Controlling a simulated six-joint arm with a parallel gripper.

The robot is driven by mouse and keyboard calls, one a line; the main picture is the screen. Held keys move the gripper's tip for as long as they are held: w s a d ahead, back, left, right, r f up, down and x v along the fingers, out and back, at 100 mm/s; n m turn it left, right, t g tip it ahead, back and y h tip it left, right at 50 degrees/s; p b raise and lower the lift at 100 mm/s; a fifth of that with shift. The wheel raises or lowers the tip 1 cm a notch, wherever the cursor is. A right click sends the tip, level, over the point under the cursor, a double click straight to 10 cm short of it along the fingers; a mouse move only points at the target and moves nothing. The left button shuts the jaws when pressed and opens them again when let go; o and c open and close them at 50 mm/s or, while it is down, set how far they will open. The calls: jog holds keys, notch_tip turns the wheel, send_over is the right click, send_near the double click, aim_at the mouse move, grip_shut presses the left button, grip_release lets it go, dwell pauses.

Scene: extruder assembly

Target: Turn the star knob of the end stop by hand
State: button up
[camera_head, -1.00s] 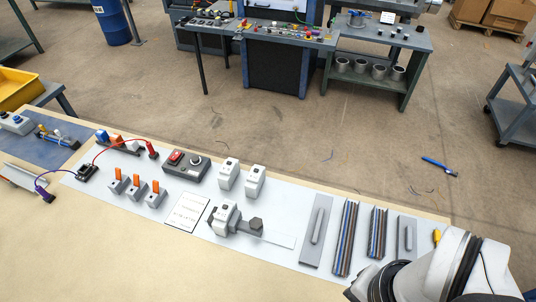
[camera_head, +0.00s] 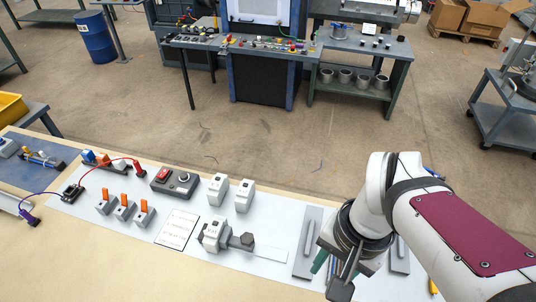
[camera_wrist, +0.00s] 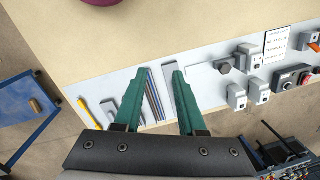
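The end stop (camera_head: 214,234) is a light grey block standing on the pale mat, with a flat grey bar running to its right. A dark, many-sided star knob (camera_head: 247,240) sits at its right side. In the wrist view the star knob (camera_wrist: 222,67) and the end stop (camera_wrist: 243,58) are to the right of my gripper. My gripper (camera_wrist: 157,75) is open, with two green fingers apart and nothing held. In the head view my gripper (camera_head: 322,265) hangs right of the star knob, apart from it, partly hidden by my wrist.
Striped rods (camera_wrist: 152,94) and grey slotted plates (camera_head: 307,242) lie near my gripper. The tan tabletop in front is clear.

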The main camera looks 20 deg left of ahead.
jog(key=o, duration=0.4)
jog(key=w+a+f+n, duration=0.1)
jog(key=w+a, duration=0.2)
jog(key=w+a+f, duration=0.2)
jog(key=w+a, duration=0.1)
jog(key=a, duration=0.1)
jog(key=w+a+f+n+h, duration=0.1)
jog(key=w+a+f, duration=0.1)
jog(key=a, duration=0.2)
jog(key=shift+w+n, duration=0.3)
jog(key=shift+w, duration=0.1)
jog(key=shift+c, duration=0.2)
jog(key=n, duration=0.1)
send_near(247, 238)
jog(key=shift+s+a, duration=0.15)
jog(key=shift+f, duration=4)
jog(key=c, duration=1)
